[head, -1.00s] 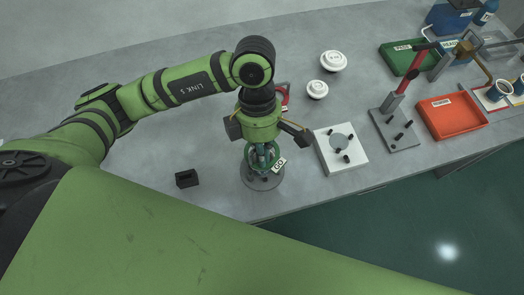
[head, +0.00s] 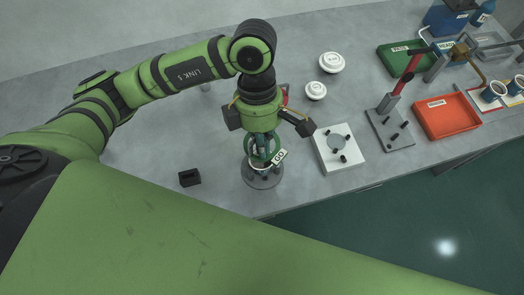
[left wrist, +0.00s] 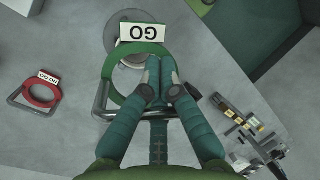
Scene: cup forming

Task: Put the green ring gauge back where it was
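The green ring gauge (head: 276,143) carries a white GO tag and hangs from my left gripper (head: 263,143), above a round grey stand (head: 249,180). In the left wrist view the green ring (left wrist: 107,68) and its metal handle show around my left gripper's fingers (left wrist: 160,86), which are close together at the ring's near side and hide part of it. The ring overlaps a pale round part of the stand in that view. The red NO GO ring gauge (left wrist: 42,95) lies flat to the left; in the head view it is mostly behind my gripper. My right gripper is out of view.
A small black block (head: 189,178) lies left of the stand. A white plate with black knobs (head: 350,160) sits to its right, then a red-lever fixture (head: 388,128) and an orange bin (head: 447,118). The table's front edge is close.

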